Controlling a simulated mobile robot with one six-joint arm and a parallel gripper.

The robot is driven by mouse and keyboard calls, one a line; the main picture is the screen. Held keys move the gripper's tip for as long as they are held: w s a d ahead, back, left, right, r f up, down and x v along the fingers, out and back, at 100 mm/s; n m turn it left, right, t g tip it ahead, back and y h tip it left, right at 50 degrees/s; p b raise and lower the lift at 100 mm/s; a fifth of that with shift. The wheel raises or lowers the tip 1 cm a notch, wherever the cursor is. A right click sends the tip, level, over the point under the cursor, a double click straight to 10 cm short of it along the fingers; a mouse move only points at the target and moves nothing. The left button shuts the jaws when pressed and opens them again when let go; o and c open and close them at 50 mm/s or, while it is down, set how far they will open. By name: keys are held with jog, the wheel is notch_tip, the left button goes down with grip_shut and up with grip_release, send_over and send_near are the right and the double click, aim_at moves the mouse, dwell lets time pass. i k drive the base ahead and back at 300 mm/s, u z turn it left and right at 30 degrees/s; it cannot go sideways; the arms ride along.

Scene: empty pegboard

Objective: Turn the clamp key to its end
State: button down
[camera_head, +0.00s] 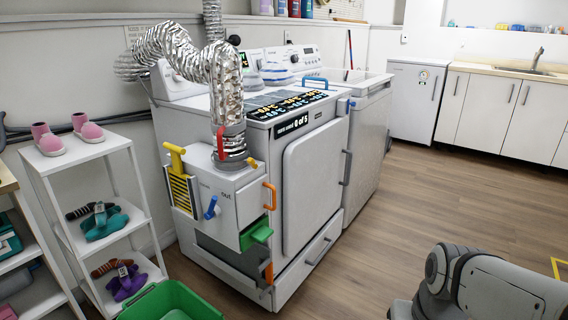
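My arm is at the bottom right, well away from the clamp, across open floor. My gripper is not in view.
The box (226,180) carries a blue lever (211,208), an orange handle (270,196), a green piece (257,234) and a yellow-handled slatted part (181,190). A green bin (171,300) and white shelf (90,150) stand left. Wooden floor (400,205) is clear right of the dryer.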

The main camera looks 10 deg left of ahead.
aim_at(250, 161)
jog(key=z, duration=0.15)
jog(key=k, duration=0.35)
jog(key=u, duration=0.75)
jog(key=i, duration=1.45)
jog(key=z, duration=0.6)
